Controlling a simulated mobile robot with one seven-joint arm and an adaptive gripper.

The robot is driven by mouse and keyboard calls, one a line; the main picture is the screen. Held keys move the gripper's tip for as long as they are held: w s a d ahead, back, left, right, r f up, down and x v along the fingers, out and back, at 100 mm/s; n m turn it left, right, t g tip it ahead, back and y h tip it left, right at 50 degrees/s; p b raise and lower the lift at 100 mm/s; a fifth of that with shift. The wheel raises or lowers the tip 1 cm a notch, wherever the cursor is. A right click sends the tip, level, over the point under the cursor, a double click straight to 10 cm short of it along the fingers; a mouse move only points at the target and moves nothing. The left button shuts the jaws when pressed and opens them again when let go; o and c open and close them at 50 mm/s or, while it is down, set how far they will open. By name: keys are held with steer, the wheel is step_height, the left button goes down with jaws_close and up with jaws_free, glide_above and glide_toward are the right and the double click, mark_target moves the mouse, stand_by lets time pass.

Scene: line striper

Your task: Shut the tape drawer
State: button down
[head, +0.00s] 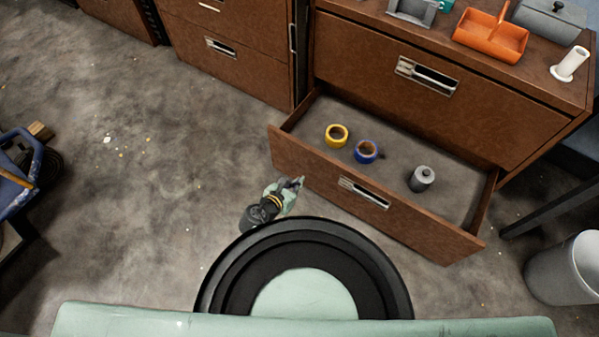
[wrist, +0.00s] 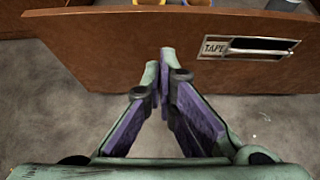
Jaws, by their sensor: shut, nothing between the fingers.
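The tape drawer is the bottom drawer (head: 350,199) of the brown cabinet, and it stands pulled out. Its front fills the upper part of the wrist view (wrist: 140,45), with a metal handle (wrist: 262,48) and a label reading TAPE. A yellow tape roll (head: 336,135), a blue tape roll (head: 365,151) and a grey cylindrical item (head: 421,179) are inside. My gripper (head: 299,182) is shut and empty, in front of the drawer's left half, left of the handle. In the wrist view its fingertips (wrist: 165,52) overlap the drawer front; I cannot tell whether they touch it.
The drawer above (head: 430,95) is closed. An orange tray (head: 490,38) and a white roll (head: 570,64) stand on the cabinet top. A grey bin (head: 565,268) is at the right, a blue-framed object (head: 20,175) at the far left. The floor left of my gripper is mostly clear.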

mark_target(320, 159)
steer(key=shift+w+r+b+x, duration=0.15)
steer(key=shift+r+b+x, duration=0.15)
steer(key=shift+b+x, duration=1.4)
steer(key=shift+w+r+b+x, duration=0.2)
steer(key=shift+b+x, duration=0.7)
steer(key=shift+x, duration=1.5)
steer(key=shift+w+r+b+x, duration=0.15)
steer(key=shift+r+b+x, duration=0.2)
steer(key=shift+b+x, duration=1.35)
steer(key=shift+w+d+f+p, duration=0.1)
steer(key=shift+w+d+p, duration=0.25)
steer(key=shift+p, duration=0.05)
steer(key=shift+w+d, duration=0.15)
steer(key=shift+w, duration=0.05)
steer(key=w+d+b, duration=0.3)
steer(key=w+d, duration=0.4)
steer(key=w, duration=0.5)
steer(key=w+d+b, duration=0.3)
steer(key=w+d, duration=0.4)
steer(key=w, duration=0.5)
steer(key=shift+d, duration=0.4)
steer(key=shift+a, duration=0.1)
